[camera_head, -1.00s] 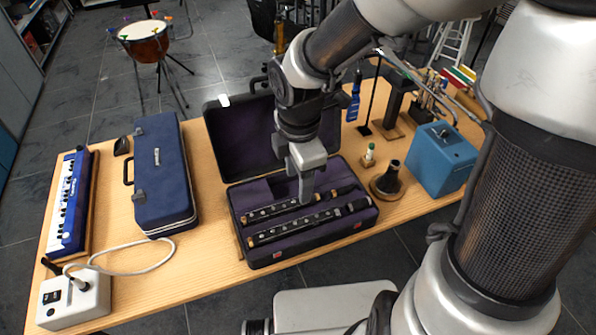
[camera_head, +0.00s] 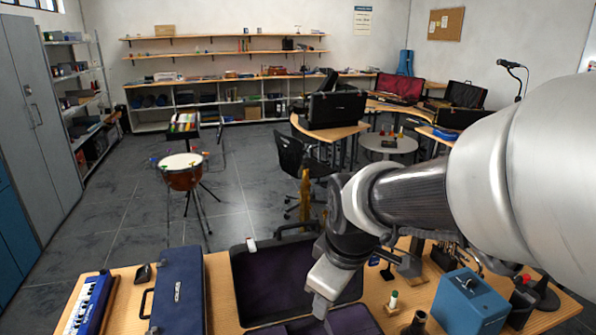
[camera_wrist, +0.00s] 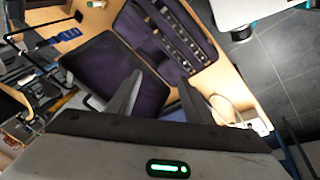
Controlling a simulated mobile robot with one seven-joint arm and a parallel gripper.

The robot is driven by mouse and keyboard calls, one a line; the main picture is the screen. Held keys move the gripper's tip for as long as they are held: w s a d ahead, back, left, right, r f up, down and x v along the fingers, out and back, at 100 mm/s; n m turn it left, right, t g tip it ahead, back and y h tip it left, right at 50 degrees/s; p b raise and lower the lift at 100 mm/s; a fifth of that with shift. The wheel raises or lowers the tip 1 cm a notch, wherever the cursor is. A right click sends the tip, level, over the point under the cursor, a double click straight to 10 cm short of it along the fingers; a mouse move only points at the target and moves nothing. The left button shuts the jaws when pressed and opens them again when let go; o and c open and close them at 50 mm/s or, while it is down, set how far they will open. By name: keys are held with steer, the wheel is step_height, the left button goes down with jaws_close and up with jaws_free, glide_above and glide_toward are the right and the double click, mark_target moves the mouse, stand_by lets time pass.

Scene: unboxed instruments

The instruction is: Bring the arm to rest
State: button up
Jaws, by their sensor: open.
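My gripper (camera_head: 321,303) is raised above the open instrument case (camera_head: 297,283) on the table. In the wrist view its two fingers (camera_wrist: 156,92) stand apart with nothing between them. In that view the case's dark lid lies under the fingers, and the instrument pieces (camera_wrist: 178,32) lie in the purple-lined tray beyond. In the head view the lower part of the case is mostly cut off by the bottom edge.
On the wooden table (camera_head: 222,293) stand a closed blue case (camera_head: 178,290), a blue keyboard (camera_head: 88,305) and a blue box (camera_head: 468,303). A drum (camera_head: 181,171) stands on the floor behind. Open floor lies at the left.

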steer(key=s+d+r+m+t+p, duration=0.1)
steer(key=s+d+r+m+p, duration=0.1)
steer(key=s+d+r+m, duration=0.6)
step_height(320, 180, up, 2)
steer(key=s+m, duration=0.1)
steer(key=m, duration=0.1)
steer(key=shift+s+d+r+m+t+h+p, duration=0.15)
steer(key=shift+s+m+t+h+p, duration=0.15)
steer(key=shift+s+p, duration=0.05)
